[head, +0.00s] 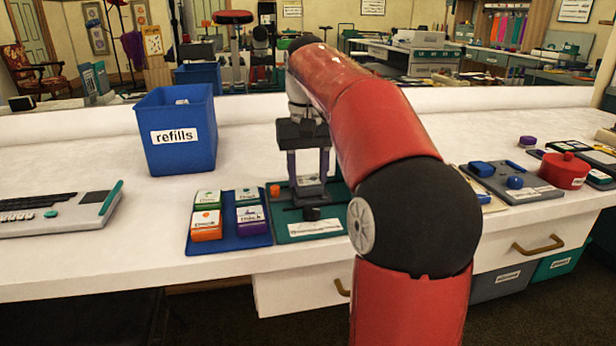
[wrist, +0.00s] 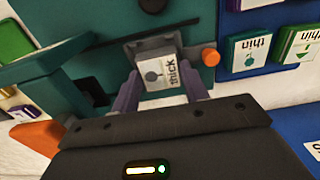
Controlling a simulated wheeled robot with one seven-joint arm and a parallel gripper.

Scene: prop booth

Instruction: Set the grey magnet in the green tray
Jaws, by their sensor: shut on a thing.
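My gripper (head: 308,180) is shut on a grey block, the grey magnet (head: 311,183), over the green tray (head: 284,230). In the wrist view the two purple fingers (wrist: 164,93) stand on either side of the magnet (wrist: 172,72), whose white label reads "thick" with a small picture. The dark green tray surface (wrist: 192,20) lies around and behind it in that view. I cannot tell whether the magnet touches the tray. The arm hides the tray's right part in the head view.
A blue "refills" bin (head: 178,155) stands behind. A red round container (head: 563,171) is at right. White tabletop at left is partly clear.

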